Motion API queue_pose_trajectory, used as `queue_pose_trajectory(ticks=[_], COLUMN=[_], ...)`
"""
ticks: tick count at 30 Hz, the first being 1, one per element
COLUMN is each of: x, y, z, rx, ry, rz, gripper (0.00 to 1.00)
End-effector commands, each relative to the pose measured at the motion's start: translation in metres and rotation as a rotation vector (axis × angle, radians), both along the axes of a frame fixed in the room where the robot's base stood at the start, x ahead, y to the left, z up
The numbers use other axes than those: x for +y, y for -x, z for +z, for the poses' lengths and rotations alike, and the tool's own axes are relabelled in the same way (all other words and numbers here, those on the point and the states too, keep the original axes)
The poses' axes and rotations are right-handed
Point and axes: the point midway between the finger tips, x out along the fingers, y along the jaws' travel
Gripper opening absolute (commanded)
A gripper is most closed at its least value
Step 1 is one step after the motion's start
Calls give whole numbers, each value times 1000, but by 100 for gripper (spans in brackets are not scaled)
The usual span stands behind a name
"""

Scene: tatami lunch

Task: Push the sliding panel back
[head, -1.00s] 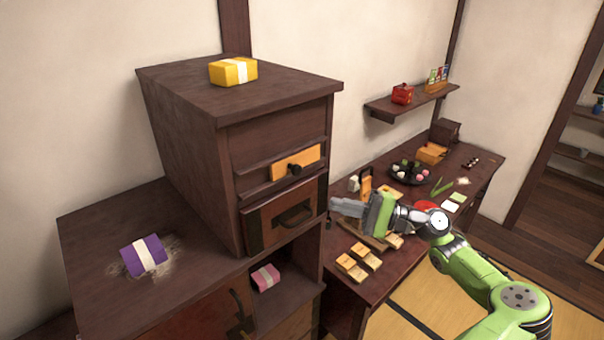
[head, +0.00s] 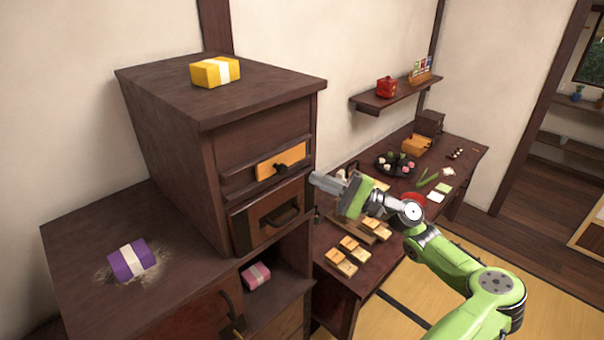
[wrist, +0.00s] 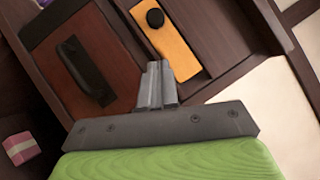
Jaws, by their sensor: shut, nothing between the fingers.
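The sliding panel (head: 281,161) is a small orange board with a dark round knob, set in a slot in the front of the dark wooden cabinet (head: 170,130). It sits toward the right of the slot, and dark wood shows to its left. In the wrist view the orange panel (wrist: 178,48) runs slantwise just beyond my fingers. My gripper (head: 314,181) is shut and empty at the cabinet's right front edge, slightly below the panel's level. In the wrist view my closed fingertips (wrist: 157,68) overlap the panel's near end; I cannot tell whether they touch it.
A reddish drawer front with a dark handle (head: 282,214) lies below the panel. A yellow box (head: 215,72) rests on top, a purple box (head: 131,260) on the lower cabinet, and a pink box (head: 256,275) in the open niche. A cluttered low table (head: 345,293) stands right.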

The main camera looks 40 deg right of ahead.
Motion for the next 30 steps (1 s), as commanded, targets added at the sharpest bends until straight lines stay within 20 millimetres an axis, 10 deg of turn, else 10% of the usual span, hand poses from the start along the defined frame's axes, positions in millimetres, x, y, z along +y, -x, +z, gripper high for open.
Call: queue_pose_trajectory(ticks=[9, 23, 30], x=[40, 50, 96], y=[-19, -19, -18], z=[23, 24, 24], rx=[0, 1, 1], ry=[0, 0, 1], rz=[0, 2, 6], gripper=[0, 0, 0])
